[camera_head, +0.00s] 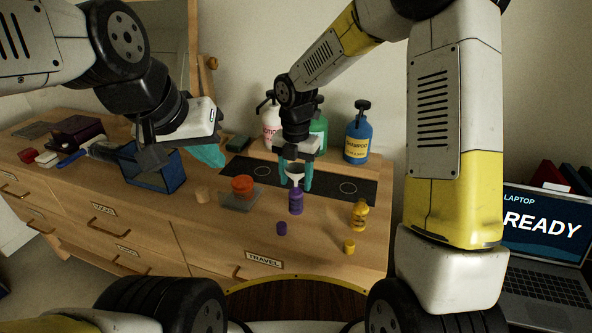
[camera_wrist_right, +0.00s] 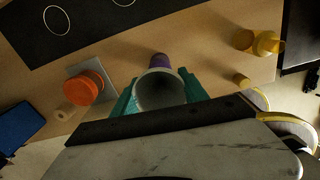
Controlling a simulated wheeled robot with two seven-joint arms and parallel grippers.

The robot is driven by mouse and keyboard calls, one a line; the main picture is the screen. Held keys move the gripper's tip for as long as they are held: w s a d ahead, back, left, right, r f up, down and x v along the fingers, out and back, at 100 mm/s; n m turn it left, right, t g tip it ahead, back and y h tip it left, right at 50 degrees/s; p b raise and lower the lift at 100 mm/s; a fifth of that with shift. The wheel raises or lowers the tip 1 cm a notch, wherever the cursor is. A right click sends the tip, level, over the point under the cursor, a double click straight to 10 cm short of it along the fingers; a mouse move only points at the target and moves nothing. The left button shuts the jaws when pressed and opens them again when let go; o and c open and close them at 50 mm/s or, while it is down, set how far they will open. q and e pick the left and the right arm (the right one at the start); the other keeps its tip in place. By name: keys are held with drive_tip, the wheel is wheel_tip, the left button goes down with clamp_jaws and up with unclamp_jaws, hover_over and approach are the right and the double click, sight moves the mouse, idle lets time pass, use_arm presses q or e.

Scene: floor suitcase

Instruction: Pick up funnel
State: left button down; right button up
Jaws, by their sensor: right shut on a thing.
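The white funnel (camera_head: 294,171) is between the teal fingers of my right gripper (camera_head: 296,176), which is shut on it. In the right wrist view the funnel (camera_wrist_right: 160,90) shows its wide open mouth, with a finger on each side. The purple bottle (camera_head: 296,203) stands upright directly under the funnel; it also shows in the right wrist view (camera_wrist_right: 161,61). I cannot tell whether the spout is in the bottle's neck. My left gripper (camera_head: 205,155) hangs near the blue open box, apart from the funnel; its finger gap is not clear.
An orange container (camera_head: 242,184) on a grey square, a purple cap (camera_head: 281,228) and a yellow bottle (camera_head: 359,214) with a yellow cap (camera_head: 349,246) stand nearby. A blue shampoo bottle (camera_head: 357,138) stands behind. A blue box (camera_head: 152,178) is left. The dresser's front edge is close.

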drive_tip(key=shift+s+r, duration=0.6)
drive_tip(key=shift+r, duration=0.35)
drive_tip(key=s+r, duration=0.1)
drive_tip(key=s, duration=1.3)
drive_tip(key=shift+s, duration=0.4)
drive_tip(key=shift+r, duration=0.1)
